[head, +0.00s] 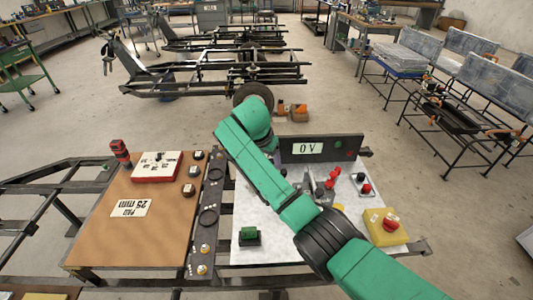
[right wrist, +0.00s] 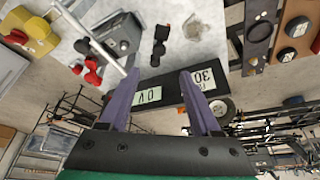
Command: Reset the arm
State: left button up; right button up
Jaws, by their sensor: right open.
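My right arm (head: 275,190), green with a black joint, reaches from the lower right across the white panel (head: 275,252) in the head view. Its gripper is hidden there. In the right wrist view my right gripper (right wrist: 159,75) shows two purple fingers spread apart with nothing held between them. The dark display box (head: 345,150) reading "0 V" stands at the back of the white panel. It also appears beyond and between the fingers in the right wrist view (right wrist: 163,86). My left gripper is not in view.
A brown board (head: 160,228) with a red-edged box (head: 157,166) lies to the left.

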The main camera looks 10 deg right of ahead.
jog(key=v, duration=0.3)
jog(key=shift+r, duration=0.25)
